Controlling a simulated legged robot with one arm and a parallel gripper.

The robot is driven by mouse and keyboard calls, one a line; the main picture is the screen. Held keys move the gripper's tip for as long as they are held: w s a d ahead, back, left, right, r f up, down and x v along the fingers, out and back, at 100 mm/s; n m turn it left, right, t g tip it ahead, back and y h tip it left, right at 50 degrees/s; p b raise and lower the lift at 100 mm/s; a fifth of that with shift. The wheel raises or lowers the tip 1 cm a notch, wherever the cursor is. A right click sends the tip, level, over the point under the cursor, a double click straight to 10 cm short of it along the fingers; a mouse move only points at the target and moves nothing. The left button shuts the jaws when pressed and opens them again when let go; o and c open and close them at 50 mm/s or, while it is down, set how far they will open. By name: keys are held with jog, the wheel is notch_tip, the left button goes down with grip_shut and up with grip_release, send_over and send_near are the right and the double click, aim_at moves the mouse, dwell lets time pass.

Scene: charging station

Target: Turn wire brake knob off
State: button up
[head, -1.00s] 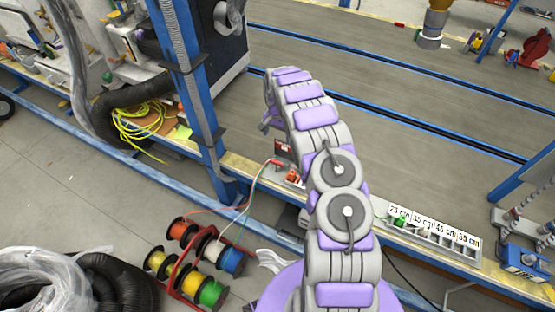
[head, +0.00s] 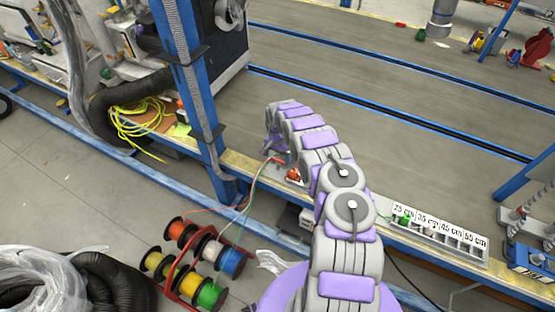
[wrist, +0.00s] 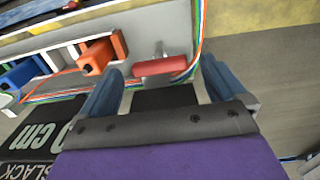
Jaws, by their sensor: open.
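In the wrist view a red bar-shaped knob (wrist: 160,66) on a short metal stem sits between and just beyond my fingertips; it looks like the wire brake knob. My gripper (wrist: 160,78) is open, with one blue finger on each side of it. No clear contact shows. In the head view my gripper (head: 276,148) is small and partly hidden by my arm, above the workbench edge. I cannot make out the knob or its setting there.
Orange (wrist: 97,56) and blue (wrist: 22,74) blocks lie left of the knob in the wrist view. Coloured wires (wrist: 197,45) run close by its right. In the head view, a blue post (head: 190,90) and wire spools (head: 195,262) stand left of my arm.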

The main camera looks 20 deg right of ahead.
jog(key=shift+d+f, duration=0.2)
jog(key=shift+f, duration=0.5)
jog(key=shift+a, duration=0.1)
jog(key=c, duration=1.1)
